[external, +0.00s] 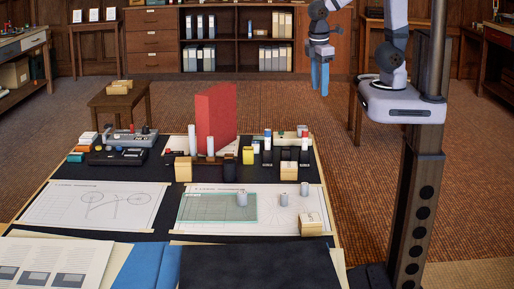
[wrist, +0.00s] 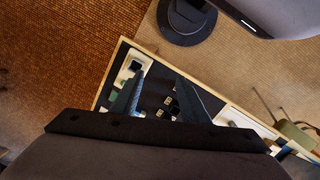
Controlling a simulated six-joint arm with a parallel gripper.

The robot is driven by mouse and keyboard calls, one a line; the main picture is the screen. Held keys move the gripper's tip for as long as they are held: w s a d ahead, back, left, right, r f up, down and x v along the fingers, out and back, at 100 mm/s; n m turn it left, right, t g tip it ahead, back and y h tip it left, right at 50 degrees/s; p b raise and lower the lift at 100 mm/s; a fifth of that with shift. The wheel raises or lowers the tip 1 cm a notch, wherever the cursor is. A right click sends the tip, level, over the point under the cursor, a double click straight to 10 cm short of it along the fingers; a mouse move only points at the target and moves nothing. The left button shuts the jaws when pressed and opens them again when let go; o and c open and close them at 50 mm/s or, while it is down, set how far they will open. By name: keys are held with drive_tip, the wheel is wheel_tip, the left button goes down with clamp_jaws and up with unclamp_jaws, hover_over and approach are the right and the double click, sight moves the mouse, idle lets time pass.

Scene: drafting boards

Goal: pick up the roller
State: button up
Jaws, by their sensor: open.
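My gripper (external: 320,78) is high at the upper right in the external view, well above the drafting board (external: 170,240) and empty. In the wrist view my gripper (wrist: 160,84) has its two dark fingers spread apart, with the board's dark top far below between them. I cannot pick out a roller with certainty. Several small things stand along the back of the board, including pale upright cylinders (external: 192,138) and dark pieces with light tops (external: 267,148). They are too small to tell apart.
A tall red block (external: 215,117) stands at the back of the board. A grey device (external: 130,137) and a black one (external: 117,157) lie at back left. Two drawing sheets (external: 92,206) (external: 205,196) cover the middle. Grey cylinders (external: 242,199) and a wooden block (external: 311,224) stand on the right sheet.

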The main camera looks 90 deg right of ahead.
drive_tip(key=w+a+f+n+t+h+b, duration=0.1)
drive_tip(key=w+a+n+h+b, duration=0.3)
drive_tip(key=a+n, duration=0.4)
drive_tip(key=n+t+h+b, duration=0.1)
drive_tip(key=n+t+b, duration=0.4)
drive_tip(key=n+t, duration=0.95)
hover_over(307, 184)
drive_tip(key=s+a, duration=0.3)
drive_tip(key=s, duration=0.2)
drive_tip(key=n+g, duration=0.3)
drive_tip(key=f, duration=1.5)
drive_tip(key=shift+w+a+f, duration=0.1)
drive_tip(key=shift+a+f, duration=0.15)
drive_tip(key=shift+f, duration=0.7)
drive_tip(key=shift+p+x, duration=0.45)
drive_tip(key=shift+x, duration=0.5)
drive_tip(key=shift+s+d+f+p+x, duration=0.1)
drive_tip(key=shift+p+x, duration=0.35)
drive_tip(key=shift+x, duration=0.9)
drive_tip(key=shift+s+d+f+p+x, duration=0.15)
drive_tip(key=shift+p+x, duration=0.3)
drive_tip(key=shift+x, duration=0.9)
clamp_jaws()
